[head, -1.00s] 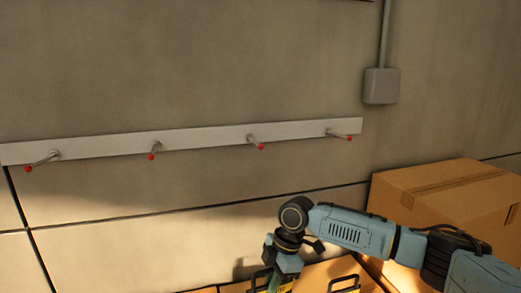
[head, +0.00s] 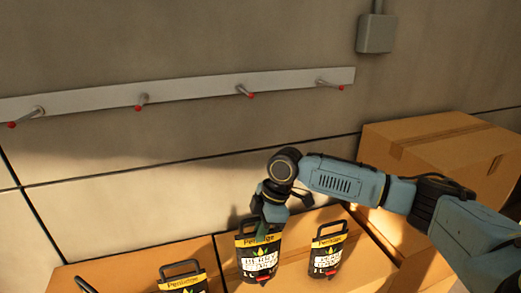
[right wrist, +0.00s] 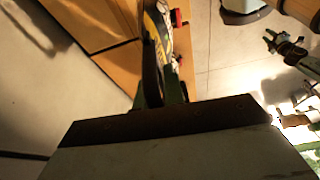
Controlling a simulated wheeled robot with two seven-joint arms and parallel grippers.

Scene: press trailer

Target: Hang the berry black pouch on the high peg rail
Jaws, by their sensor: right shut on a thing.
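The high peg rail (head: 195,93) is a pale strip on the wall with several red-tipped pegs, all bare. My right gripper (head: 265,222) points down below the rail and is shut on the handle of a black pouch (head: 258,264) with a yellow band and a white label reading "BERRY". The fingers hide part of the handle. I cannot tell whether the pouch is lifted off the box. In the right wrist view the held pouch (right wrist: 158,35) shows edge-on beyond the fingers. My left gripper is not in view.
A similar pouch (head: 327,256) stands close to the right of the held one, and another (head: 183,284) is at lower left. They stand at a cardboard box (head: 120,266). A larger carton (head: 440,150) is at right. A grey wall box (head: 375,33) hangs above the rail's right end.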

